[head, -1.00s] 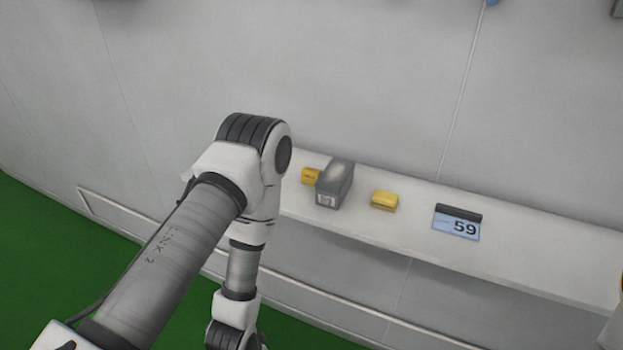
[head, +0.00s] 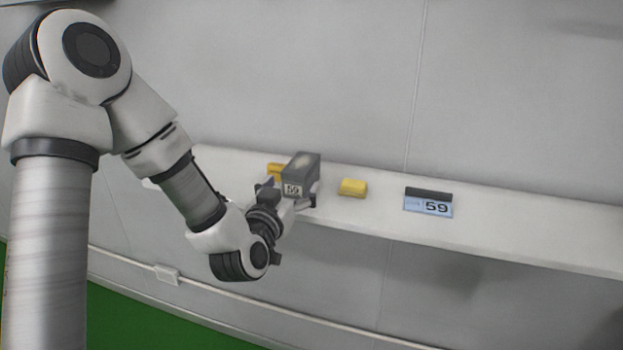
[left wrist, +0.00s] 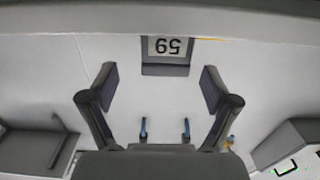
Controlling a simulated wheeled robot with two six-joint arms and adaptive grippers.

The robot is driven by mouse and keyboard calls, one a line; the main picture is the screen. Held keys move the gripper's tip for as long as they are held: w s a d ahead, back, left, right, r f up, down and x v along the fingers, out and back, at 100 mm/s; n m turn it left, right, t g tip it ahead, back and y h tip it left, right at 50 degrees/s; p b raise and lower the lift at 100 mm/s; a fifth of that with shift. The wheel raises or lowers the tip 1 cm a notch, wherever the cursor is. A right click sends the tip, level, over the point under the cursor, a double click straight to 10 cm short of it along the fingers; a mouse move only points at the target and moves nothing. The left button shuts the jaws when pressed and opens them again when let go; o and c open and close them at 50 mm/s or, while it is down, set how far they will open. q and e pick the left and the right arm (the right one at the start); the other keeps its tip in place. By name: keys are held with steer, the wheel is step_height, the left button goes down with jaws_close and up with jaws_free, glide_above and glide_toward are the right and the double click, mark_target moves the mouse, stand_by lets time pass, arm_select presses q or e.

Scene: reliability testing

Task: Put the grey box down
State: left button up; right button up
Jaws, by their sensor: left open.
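The grey box (head: 303,168) stands on the white shelf (head: 480,228), with its "59" label facing my arm. In the left wrist view the grey box (left wrist: 166,68) appears upside down, ahead and between the fingers. My left gripper (head: 289,194) is at the front of the box, one finger toward each side. In the left wrist view the left gripper (left wrist: 160,80) is open, with gaps between the fingertips and the box's sides. My right gripper is not in view.
A yellow item (head: 275,170) is partly hidden behind the grey box at its left. A plain wall rises behind the shelf. The shelf's right part is bare.

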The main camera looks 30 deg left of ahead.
mark_target(299, 172)
arm_select(q)
steer(key=shift+w+a, duration=0.2)
steer(key=shift+w, duration=0.5)
steer(key=shift+w+a+r, duration=0.15)
steer(key=shift+r, duration=0.05)
steer(key=x, duration=0.3)
steer(key=p+x, duration=0.1)
steer(key=x, duration=0.1)
steer(key=shift+a+f, duration=0.2)
steer(key=shift+f, duration=0.2)
steer(key=shift+s+d+r, duration=0.1)
steer(key=shift+s+r, duration=0.05)
steer(key=shift+s, duration=0.15)
steer(key=c, duration=1.6)
jaws_close()
steer(key=shift+r, duration=0.1)
